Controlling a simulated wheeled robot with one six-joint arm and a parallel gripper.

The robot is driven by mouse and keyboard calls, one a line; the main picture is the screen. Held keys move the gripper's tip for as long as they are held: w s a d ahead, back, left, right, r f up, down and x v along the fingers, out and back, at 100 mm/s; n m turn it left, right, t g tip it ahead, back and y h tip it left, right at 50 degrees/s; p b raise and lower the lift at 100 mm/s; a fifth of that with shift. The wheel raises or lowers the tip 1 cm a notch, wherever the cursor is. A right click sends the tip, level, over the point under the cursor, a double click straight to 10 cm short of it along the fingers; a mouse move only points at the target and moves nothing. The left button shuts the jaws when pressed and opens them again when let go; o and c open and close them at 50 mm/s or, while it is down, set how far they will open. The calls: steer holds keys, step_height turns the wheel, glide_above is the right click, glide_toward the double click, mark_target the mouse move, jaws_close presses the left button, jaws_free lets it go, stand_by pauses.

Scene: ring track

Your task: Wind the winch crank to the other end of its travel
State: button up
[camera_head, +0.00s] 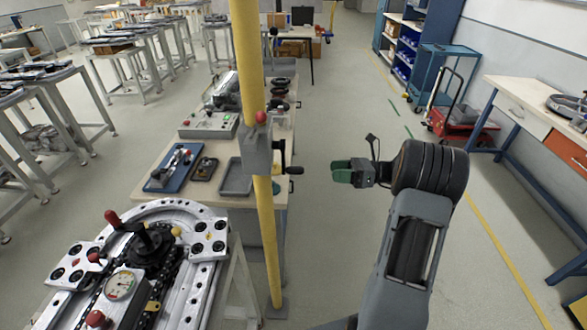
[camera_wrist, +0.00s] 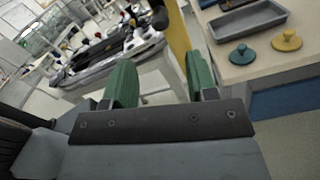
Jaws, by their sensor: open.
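The winch (camera_head: 257,150) is a grey box on a yellow post, with a red knob on top. Its crank (camera_head: 283,160) sticks out on the right side, and the dark handle (camera_head: 295,170) is at the low end, pointing right. My gripper (camera_head: 333,171) has green fingers and is to the right of the handle, apart from it in the picture. In the wrist view my gripper (camera_wrist: 160,76) is open, with nothing between the fingers. The yellow post (camera_wrist: 179,38) shows beyond the fingers there.
A workbench (camera_head: 218,200) with trays and a grey control box (camera_head: 209,124) stands behind the post. A ring track (camera_head: 190,290) with a gauge and levers is at lower left. Open floor lies right of the post, with a red trolley (camera_head: 462,125) farther back.

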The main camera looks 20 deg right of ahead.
mark_target(294, 170)
steer(key=p+x, duration=0.2)
steer(key=x, duration=1.1)
steer(key=shift+f, duration=0.1)
steer(key=shift+c, duration=0.4)
steer(key=shift+d, duration=0.1)
jaws_close()
